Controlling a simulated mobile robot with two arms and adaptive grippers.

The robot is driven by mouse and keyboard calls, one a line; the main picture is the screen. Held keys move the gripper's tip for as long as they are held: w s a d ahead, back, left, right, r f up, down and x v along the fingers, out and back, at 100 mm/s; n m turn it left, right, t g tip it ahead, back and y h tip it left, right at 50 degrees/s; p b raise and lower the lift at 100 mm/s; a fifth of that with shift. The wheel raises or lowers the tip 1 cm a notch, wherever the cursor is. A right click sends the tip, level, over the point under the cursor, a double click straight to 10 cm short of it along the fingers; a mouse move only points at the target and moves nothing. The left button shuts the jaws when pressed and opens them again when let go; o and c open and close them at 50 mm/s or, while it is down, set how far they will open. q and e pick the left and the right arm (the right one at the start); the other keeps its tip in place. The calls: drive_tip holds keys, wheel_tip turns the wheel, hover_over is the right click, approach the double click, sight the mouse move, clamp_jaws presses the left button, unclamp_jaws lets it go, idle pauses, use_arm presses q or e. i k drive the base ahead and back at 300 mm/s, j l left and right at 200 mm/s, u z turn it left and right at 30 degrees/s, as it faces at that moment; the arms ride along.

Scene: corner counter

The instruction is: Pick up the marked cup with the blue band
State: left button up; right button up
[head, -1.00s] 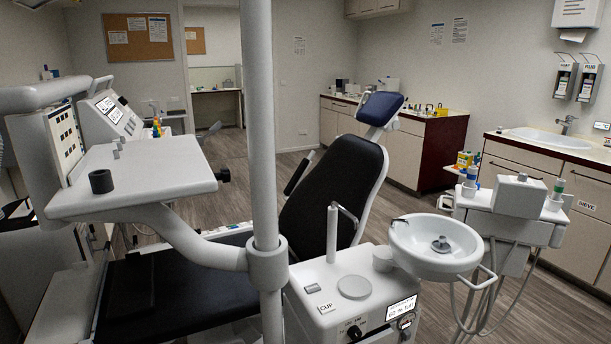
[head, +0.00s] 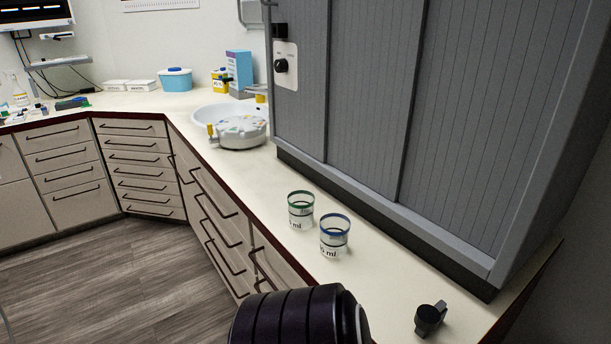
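The clear cup with the blue band (head: 335,237) stands upright on the cream counter in the head view. Its band runs around the rim, and printed marking ending in "ml" shows on its side. A similar clear cup with a green band (head: 301,210) stands just behind it to the left, close beside it. Nothing holds either cup. A dark ribbed cylindrical part at the bottom, apparently my arm, is in front of the counter edge, nearer than the cups. No gripper fingers show.
A tall grey shuttered cabinet (head: 420,110) stands behind the cups. A small dark object (head: 430,318) lies on the counter (head: 375,290) to the right. A round whitish device (head: 238,132) sits farther left, near a basin. Drawers line the counter front above open floor (head: 110,275).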

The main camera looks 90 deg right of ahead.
sight(334, 227)
drive_tip(key=z, duration=2.9)
